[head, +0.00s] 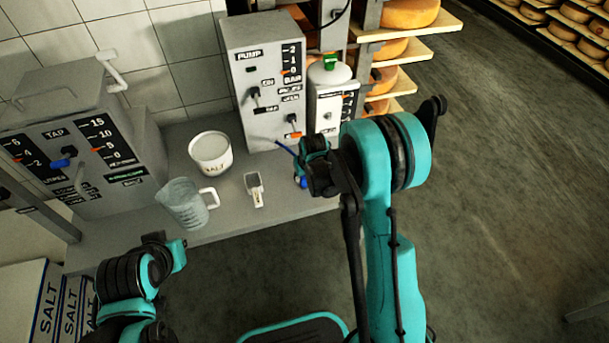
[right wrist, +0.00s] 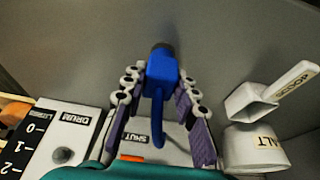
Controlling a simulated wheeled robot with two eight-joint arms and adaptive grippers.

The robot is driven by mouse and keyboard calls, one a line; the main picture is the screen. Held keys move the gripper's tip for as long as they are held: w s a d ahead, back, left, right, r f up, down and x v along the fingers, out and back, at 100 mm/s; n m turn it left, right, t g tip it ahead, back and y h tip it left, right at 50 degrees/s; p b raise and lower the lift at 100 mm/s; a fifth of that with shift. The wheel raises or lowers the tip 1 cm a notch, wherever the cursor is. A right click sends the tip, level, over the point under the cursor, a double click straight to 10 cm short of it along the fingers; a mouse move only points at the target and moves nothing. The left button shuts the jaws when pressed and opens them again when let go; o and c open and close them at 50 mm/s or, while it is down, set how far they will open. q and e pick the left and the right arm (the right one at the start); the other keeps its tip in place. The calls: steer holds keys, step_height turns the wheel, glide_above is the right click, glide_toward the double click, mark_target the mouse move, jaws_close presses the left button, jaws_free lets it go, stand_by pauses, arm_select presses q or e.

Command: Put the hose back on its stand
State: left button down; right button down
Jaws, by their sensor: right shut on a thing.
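My right gripper (head: 308,168) is over the right end of the grey bench. In the right wrist view the gripper (right wrist: 160,82) has its fingers closed on both sides of a blue piece (right wrist: 161,70) with a dark end and a thin curved blue part, apparently the hose's end. In the head view, bits of the blue piece (head: 302,182) show beside the gripper, and the fingers hide the rest. I cannot make out the stand in either view. My left gripper (head: 172,254) is at lower left in front of the bench, and its fingers cannot be made out.
The bench (head: 235,213) holds a clear jug (head: 183,204), a salt bowl (head: 211,154), a white scoop (head: 254,190), a pump box (head: 262,75), a tap box (head: 75,150) and a drum unit (head: 328,108). Cheese shelves (head: 425,48) stand behind. Open floor lies right.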

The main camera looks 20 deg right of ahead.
steer(key=shift+f, duration=0.35)
steer(key=c, duration=1.1)
jaws_free()
steer(key=v, duration=1.2)
steer(key=s+r+t, duration=0.1)
steer(key=s+r, duration=0.2)
steer(key=s, duration=0.4)
steer(key=s+r+t, duration=0.1)
steer(key=s+r, duration=0.2)
steer(key=s, duration=0.4)
steer(key=s+r+t, duration=0.1)
steer(key=s+r, duration=0.2)
steer(key=s, duration=0.4)
steer(key=shift+s+d+r, duration=0.1)
steer(key=shift+r, duration=0.3)
